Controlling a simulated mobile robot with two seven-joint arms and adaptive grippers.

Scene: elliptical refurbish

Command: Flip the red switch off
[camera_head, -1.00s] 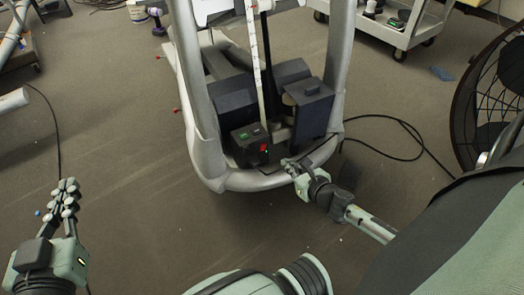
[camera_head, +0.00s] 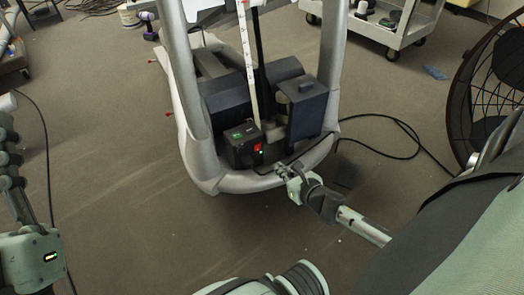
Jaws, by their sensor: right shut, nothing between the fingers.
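The red switch (camera_head: 258,147) is a small red patch on the front of a black box (camera_head: 238,148) low inside the grey elliptical frame (camera_head: 240,184). Whether the switch is on or off is too small to tell. My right gripper (camera_head: 284,170) is shut and empty. It is just right of and below the switch, in front of the frame's front edge, apart from the switch in the picture. My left gripper (camera_head: 8,130) is at the far left edge, partly cut off, far from the switch.
A dark box (camera_head: 305,108) stands right of the black box. A black cable (camera_head: 400,125) runs over the carpet on the right. A grey cart (camera_head: 385,30) stands at the back right.

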